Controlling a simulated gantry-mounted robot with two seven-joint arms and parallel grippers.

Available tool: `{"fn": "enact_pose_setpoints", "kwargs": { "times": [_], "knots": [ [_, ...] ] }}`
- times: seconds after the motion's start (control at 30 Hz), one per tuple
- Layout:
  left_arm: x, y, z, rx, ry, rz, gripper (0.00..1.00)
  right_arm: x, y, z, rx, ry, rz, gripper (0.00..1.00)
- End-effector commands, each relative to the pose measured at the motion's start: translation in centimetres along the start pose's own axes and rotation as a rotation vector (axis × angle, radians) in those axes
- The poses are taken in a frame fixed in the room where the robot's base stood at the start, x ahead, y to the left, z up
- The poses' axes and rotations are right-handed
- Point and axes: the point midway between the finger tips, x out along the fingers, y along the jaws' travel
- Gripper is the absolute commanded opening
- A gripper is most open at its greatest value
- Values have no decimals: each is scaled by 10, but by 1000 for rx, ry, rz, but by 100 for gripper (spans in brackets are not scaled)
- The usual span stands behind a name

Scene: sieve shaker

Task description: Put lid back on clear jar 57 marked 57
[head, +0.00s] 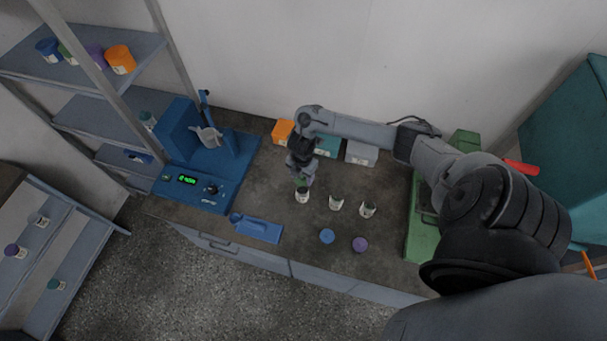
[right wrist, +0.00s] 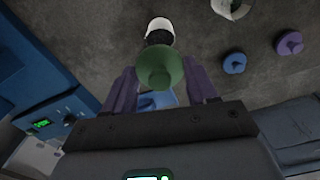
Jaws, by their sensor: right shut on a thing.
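My right gripper (head: 302,176) is above the leftmost of three clear jars (head: 302,196) on the bench. It is shut on a green lid (right wrist: 160,68), which shows between its purple fingers in the right wrist view. The lid is over or at the jar's mouth; I cannot tell whether they touch. The same jar (right wrist: 160,27) shows just beyond the lid, with dark contents. Two more open jars stand to its right, a middle jar (head: 336,203) and a right jar (head: 367,210). The label numbers are too small to read. My left gripper is out of view.
A blue lid (head: 327,236) and a purple lid (head: 360,245) lie in front of the jars. A blue scoop-like tool (head: 257,228) lies at the front edge. A blue device (head: 206,165) with a green display stands left. Bins line the wall; a green case (head: 421,225) is right.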

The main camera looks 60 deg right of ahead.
Motion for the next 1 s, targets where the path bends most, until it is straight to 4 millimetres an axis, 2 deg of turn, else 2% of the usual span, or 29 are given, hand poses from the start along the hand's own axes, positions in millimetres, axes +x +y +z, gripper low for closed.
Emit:
{"fn": "enact_pose_setpoints", "kwargs": {
  "times": [0.03,0.37,0.63,1.0],
  "knots": [
    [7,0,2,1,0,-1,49,8,0,0,0,0,0,29],
    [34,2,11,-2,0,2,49,34,0,0,1,-1,0,29],
    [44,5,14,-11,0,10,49,49,0,0,1,0,-1,29],
    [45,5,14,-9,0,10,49,52,0,0,1,0,0,29]
  ]
}}
